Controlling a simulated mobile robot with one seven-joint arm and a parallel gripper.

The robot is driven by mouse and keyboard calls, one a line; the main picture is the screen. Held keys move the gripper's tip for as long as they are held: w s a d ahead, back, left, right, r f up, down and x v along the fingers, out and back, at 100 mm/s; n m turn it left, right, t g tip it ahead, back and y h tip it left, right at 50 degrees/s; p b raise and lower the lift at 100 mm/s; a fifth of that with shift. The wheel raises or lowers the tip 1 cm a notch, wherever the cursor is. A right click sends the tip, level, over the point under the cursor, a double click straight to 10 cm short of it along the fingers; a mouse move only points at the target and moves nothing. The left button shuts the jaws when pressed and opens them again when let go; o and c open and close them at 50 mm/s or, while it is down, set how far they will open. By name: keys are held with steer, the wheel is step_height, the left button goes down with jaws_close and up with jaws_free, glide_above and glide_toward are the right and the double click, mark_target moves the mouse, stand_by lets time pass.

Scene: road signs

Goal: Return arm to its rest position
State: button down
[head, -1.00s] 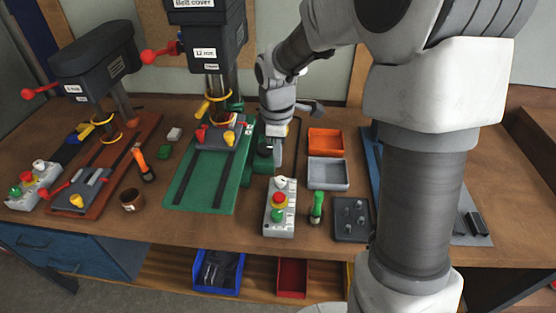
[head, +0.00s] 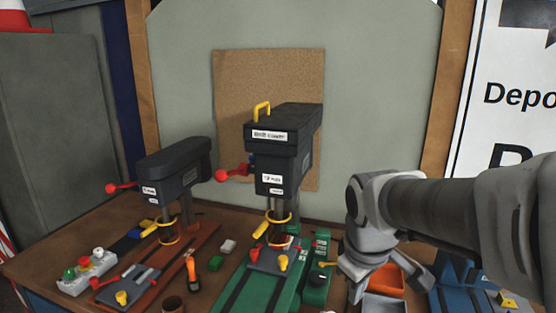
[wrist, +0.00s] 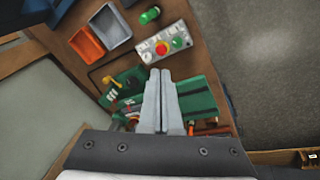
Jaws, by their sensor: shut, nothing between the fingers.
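My gripper (wrist: 161,100) shows in the wrist view with its two grey fingers together and nothing between them. It hangs above the bench, over the green drill press base (wrist: 197,98). In the head view my arm comes in from the right, and the gripper (head: 357,290) points down to the right of the larger drill press (head: 283,150). The fingertips are small and partly cut off by the picture's lower edge there.
The smaller drill press (head: 175,172) stands at the left on a brown base. A control box (wrist: 163,44) with a red button sits on the bench. A sign (head: 515,90) stands at the right.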

steer(key=s+r+m+t, duration=0.2)
steer(key=s+m, duration=0.5)
steer(key=s, duration=0.4)
steer(key=shift+d+r+t+y, duration=0.15)
steer(key=shift+r+t+y, duration=0.2)
steer(key=shift+r, duration=0.3)
